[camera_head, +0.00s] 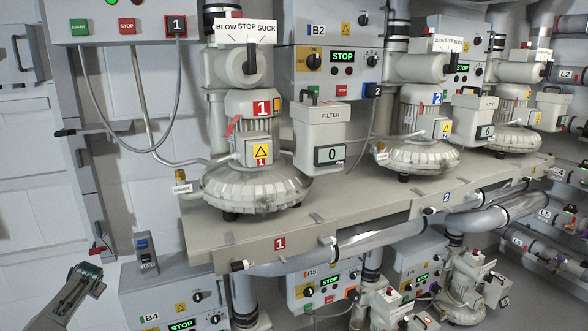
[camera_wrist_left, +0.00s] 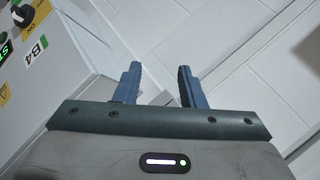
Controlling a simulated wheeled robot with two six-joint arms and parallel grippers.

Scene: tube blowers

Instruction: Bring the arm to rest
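My left gripper (camera_wrist_left: 158,72) shows in the left wrist view, with its two dark blue-grey fingers apart and nothing between them. Behind the fingers is a white panelled wall. In the head view, part of my left arm (camera_head: 76,292) comes in at the bottom left corner, in front of the white wall and left of the B4 cabinet (camera_head: 150,290). I cannot make out its fingers clearly there. The B4 cabinet also shows at the left of the wrist view (camera_wrist_left: 50,70), beside the gripper and apart from the fingers. My right gripper is not in view.
A shelf (camera_head: 222,250) right of my arm carries blower 1 (camera_head: 255,185), blower 2 (camera_head: 418,160) and a third blower. A filter box (camera_head: 322,125) stands between the first two. Clear pipes (camera_head: 370,237) run along the shelf front. More cabinets and blowers stand below.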

